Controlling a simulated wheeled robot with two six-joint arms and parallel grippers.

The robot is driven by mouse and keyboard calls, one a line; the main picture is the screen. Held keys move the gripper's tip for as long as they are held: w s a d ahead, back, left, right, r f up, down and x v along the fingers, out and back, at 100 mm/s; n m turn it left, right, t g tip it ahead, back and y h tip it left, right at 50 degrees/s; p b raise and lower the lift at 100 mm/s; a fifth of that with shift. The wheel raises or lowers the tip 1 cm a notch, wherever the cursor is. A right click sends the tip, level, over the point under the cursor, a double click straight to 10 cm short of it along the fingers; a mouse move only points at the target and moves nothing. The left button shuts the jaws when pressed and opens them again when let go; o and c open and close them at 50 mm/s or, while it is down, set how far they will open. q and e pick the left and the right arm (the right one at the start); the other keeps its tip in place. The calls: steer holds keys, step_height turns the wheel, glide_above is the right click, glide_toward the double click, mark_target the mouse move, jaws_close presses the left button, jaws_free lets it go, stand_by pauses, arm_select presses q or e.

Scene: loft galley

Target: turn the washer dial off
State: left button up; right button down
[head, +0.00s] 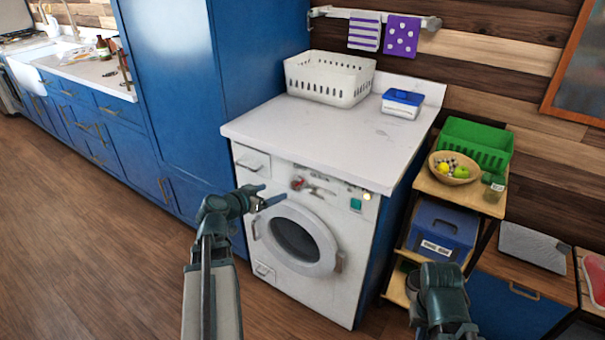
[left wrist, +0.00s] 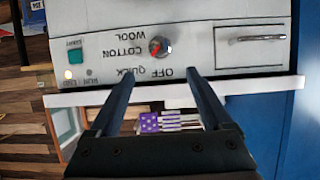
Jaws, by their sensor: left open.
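The white washer (head: 270,275) stands under a white counter, its round door shut. Its dial (head: 297,183) has a red mark and sits high on the front panel. In the left wrist view, the dial (left wrist: 159,46) appears upside down among the labels WOOL, COTTON, QUICK and OFF. The red mark seems to lie on the COTTON side, but it is small. My left gripper (head: 264,196) is open and empty, in front of the panel and left of the dial. Its fingers (left wrist: 160,76) appear spread below the dial, apart from it. My right gripper (head: 441,272) is low at right, fingers unclear.
The panel has a green button (head: 356,204) and a lit lamp (left wrist: 68,75). A drawer (head: 251,161) is at its left. A white basket (head: 329,78) and a blue-lidded box (head: 402,103) stand on the counter (head: 300,135). A shelf cart (head: 462,190) is at right. Floor is clear at left.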

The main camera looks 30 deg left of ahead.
mark_target(294, 184)
arm_select(q)
steer(key=b+x, duration=0.5)
steer(key=x, duration=0.7)
steer(key=shift+f, duration=0.1)
steer(key=shift+x, duration=0.9)
jaws_close()
steer(key=n+h, duration=0.1)
steer(key=n+h+b, duration=0.1)
steer(key=shift+a+n, duration=0.2)
steer(key=shift+n, duration=0.1)
steer(key=n+h+b, duration=0.2)
steer(key=n, duration=0.1)
steer(key=shift+a+f+t, duration=0.1)
steer(key=shift+t, duration=0.2)
steer(key=shift+n, duration=0.3)
